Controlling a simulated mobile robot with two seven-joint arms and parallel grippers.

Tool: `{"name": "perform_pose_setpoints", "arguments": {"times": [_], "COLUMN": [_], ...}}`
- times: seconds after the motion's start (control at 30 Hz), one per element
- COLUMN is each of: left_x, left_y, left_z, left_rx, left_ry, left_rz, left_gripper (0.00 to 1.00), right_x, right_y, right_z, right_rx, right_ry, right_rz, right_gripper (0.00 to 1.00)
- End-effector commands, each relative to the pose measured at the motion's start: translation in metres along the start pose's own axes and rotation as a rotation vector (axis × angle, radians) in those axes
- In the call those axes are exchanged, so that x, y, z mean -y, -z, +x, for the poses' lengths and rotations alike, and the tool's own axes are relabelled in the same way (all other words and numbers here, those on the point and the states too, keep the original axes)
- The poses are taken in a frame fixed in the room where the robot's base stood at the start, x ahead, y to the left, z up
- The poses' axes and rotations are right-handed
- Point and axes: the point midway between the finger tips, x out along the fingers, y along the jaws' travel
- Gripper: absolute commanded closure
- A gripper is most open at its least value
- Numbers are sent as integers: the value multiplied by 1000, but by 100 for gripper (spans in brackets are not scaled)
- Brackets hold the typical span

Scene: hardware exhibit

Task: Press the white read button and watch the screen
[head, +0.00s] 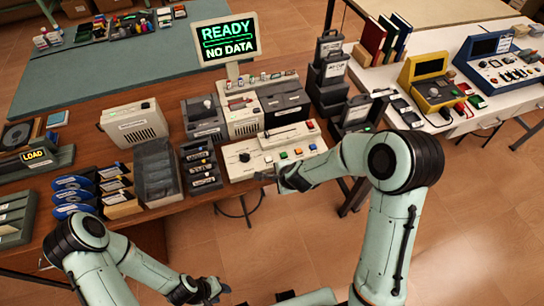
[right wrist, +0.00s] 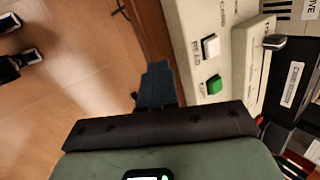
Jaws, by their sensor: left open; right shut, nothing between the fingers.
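The white read button (right wrist: 210,47) sits on the cream control panel (head: 240,170) beside a green button (right wrist: 212,85); small lettering runs along them. My right gripper (head: 268,177) is shut and empty at the panel's front edge. In the right wrist view its fingertips (right wrist: 158,85) lie beside the panel, apart from both buttons. My left gripper (head: 208,290) is open and empty, low in front of the table.
Dark boxes (head: 330,75) stand behind right. A white table (head: 465,125) holds yellow and blue instruments. Open floor lies in front of the wooden table (head: 180,222).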

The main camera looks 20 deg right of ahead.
Motion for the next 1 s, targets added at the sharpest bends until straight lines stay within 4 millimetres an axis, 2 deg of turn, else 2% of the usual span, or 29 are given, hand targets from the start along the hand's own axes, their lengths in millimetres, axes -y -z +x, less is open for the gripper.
{"name": "perform_pose_setpoints", "arguments": {"times": [0.03,0.2,0.4,0.6,1.0], "left_x": [-1,-2,-3,-3,0], "left_y": [1,2,3,3,0], "left_z": [-1,-3,-5,-5,0], "left_rx": [-1,-3,-4,-4,1], "left_ry": [0,-1,-1,-1,0], "left_rz": [0,1,1,1,0], "left_gripper": [57,57,57,57,57], "right_x": [20,72,107,115,111], "right_y": [-6,-22,-35,-39,-37], "right_z": [-12,-46,-76,-84,-78], "right_rx": [9,55,113,131,129], "right_ry": [40,138,202,218,215], "right_rz": [62,280,448,497,495], "right_gripper": [100,100,100,100,100]}}
